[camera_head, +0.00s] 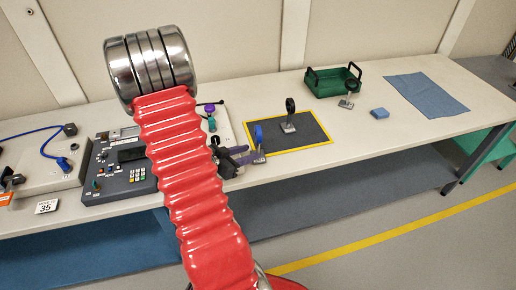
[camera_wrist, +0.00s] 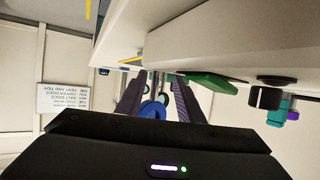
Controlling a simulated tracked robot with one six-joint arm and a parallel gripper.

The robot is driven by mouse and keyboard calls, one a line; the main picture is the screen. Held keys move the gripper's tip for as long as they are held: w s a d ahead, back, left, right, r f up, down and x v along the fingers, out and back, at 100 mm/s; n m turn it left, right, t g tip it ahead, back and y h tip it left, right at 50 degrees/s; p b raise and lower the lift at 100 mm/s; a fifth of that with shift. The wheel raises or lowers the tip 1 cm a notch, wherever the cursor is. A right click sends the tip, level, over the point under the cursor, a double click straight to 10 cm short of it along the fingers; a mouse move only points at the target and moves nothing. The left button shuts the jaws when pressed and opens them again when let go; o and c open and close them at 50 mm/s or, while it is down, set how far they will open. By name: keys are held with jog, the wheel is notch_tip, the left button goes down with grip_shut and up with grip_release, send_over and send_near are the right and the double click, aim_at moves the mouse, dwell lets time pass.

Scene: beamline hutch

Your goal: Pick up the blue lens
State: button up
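The blue lens (camera_head: 258,134) is a round blue disc upright on a small post with a pale base, at the left front edge of the yellow-bordered dark mat (camera_head: 304,139). My gripper (camera_head: 245,154) is just left of the stand, low, with its fingers pointing toward it. In the wrist view the gripper (camera_wrist: 156,86) is open, its two dark fingers apart. The blue lens (camera_wrist: 151,110) shows in the gap between them in that picture. I cannot tell whether either finger touches it. The wrist picture is upside down.
A black round lens (camera_head: 290,105) stands on the mat, another (camera_head: 351,86) by the green tray (camera_head: 326,88). A control box (camera_head: 118,178) is left. My red arm hides part of the bench.

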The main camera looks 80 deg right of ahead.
aim_at(258, 150)
jog(key=shift+s+r+x, duration=0.15)
jog(key=shift+x, duration=1.15)
jog(key=shift+s+r+x, duration=0.1)
jog(key=shift+r+x, duration=0.05)
jog(key=shift+x, duration=1.1)
jog(key=shift+c, duration=0.7)
grip_shut()
